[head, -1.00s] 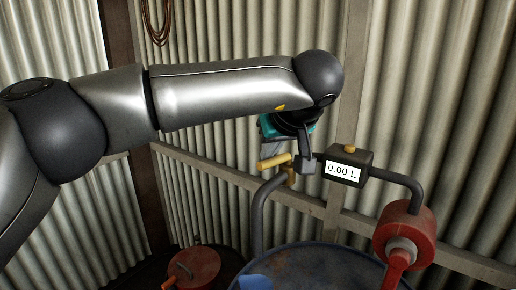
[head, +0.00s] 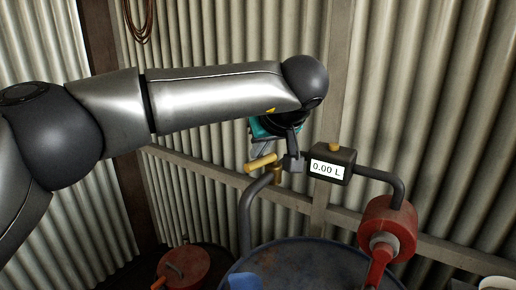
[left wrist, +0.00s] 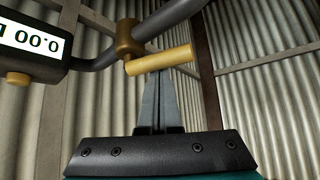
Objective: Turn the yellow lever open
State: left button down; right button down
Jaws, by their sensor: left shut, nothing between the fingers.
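The yellow lever (head: 261,163) is a short bar on a brass-coloured valve (head: 277,174) in the dark pipe. It also shows in the left wrist view (left wrist: 172,58), lying across just past my fingertips. My left gripper (head: 262,151) comes down from above, right by the lever, and is partly hidden behind my arm. In the left wrist view its grey fingers (left wrist: 158,74) are together and empty, with the tips at the lever's underside as pictured. I cannot tell whether they touch it. My right gripper is not in view.
A meter (head: 331,166) reading 0.00 L sits on the pipe, right of the valve. A red pump (head: 387,231) stands further right over a large blue drum (head: 310,262). A red-lidded drum (head: 196,264) is lower left. Corrugated walls with rails close the back.

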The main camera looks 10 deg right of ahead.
pick_arm(q)
jog(key=b+v, duration=0.1)
jog(key=v, duration=1.4)
jog(key=shift+b, duration=0.4)
jog(key=shift+s+a+r, duration=0.1)
jog(key=shift+r, duration=0.05)
